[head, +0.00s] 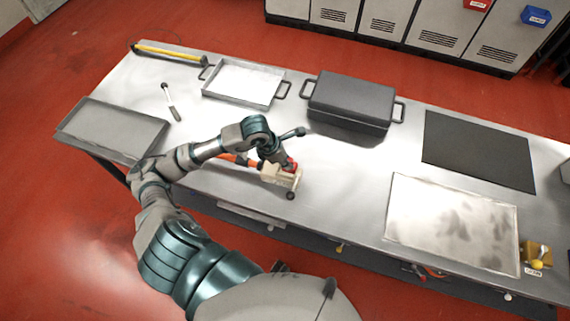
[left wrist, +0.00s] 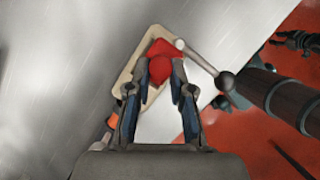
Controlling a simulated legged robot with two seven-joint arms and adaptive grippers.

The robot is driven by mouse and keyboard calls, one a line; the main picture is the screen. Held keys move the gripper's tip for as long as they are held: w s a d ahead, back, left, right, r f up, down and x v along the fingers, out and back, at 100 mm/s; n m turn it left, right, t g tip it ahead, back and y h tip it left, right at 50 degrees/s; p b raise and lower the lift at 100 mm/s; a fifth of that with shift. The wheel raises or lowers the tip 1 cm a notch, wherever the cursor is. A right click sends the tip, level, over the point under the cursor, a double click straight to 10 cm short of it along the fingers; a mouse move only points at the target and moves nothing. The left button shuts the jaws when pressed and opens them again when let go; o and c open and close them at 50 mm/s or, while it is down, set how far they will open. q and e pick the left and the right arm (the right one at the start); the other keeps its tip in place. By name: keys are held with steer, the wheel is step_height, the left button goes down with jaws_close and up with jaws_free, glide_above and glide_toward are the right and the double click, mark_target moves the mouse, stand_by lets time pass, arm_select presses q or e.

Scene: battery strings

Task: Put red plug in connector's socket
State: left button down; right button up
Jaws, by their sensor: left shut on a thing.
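The red plug (head: 289,165) shows at the tips of my left gripper (head: 283,161) in the head view. In the left wrist view the red plug (left wrist: 160,62) sits between the two fingers of my left gripper (left wrist: 158,75), which is shut on it. The beige connector (head: 284,178) lies on the table below the gripper, with an orange part (head: 240,159) at its left. In the left wrist view the connector's beige rim (left wrist: 130,78) surrounds the plug. The socket is hidden, and I cannot tell how deep the plug sits. My right gripper is not in view.
A grey lidded box (head: 350,98) and a shallow tray (head: 243,82) stand behind the connector. Another tray (head: 110,128) is at the left. A black mat (head: 478,150) and a stained pale plate (head: 452,222) lie to the right. The table is clear just right of the connector.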

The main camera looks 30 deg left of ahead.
arm_select(q)
steer(key=f, duration=0.2)
steer(key=shift+s+f, duration=0.2)
steer(key=shift+f, duration=0.1)
steer(key=shift+s+a+f, duration=0.2)
steer(key=shift+s+a, duration=0.05)
steer(key=shift+a, duration=0.05)
steer(key=shift+s+a+f, duration=0.1)
steer(key=shift+a, duration=0.15)
steer(key=c, duration=1.3)
jaws_free()
steer(key=shift+a+f, duration=0.1)
steer(key=shift+a, duration=0.1)
steer(key=shift+o, duration=1.4)
steer(key=shift+w+a+f, duration=0.15)
steer(key=shift+w, duration=0.05)
steer(key=shift+w+f, duration=0.1)
steer(key=shift+w, duration=0.2)
steer(key=shift+d+r, duration=0.3)
steer(key=shift+d, duration=0.05)
steer(key=shift+d+r, duration=0.1)
steer(key=shift+d, duration=0.1)
steer(key=shift+r, duration=0.2)
steer(key=v, duration=1.1)
steer(key=shift+a+r, duration=0.25)
steer(key=shift+a, duration=0.05)
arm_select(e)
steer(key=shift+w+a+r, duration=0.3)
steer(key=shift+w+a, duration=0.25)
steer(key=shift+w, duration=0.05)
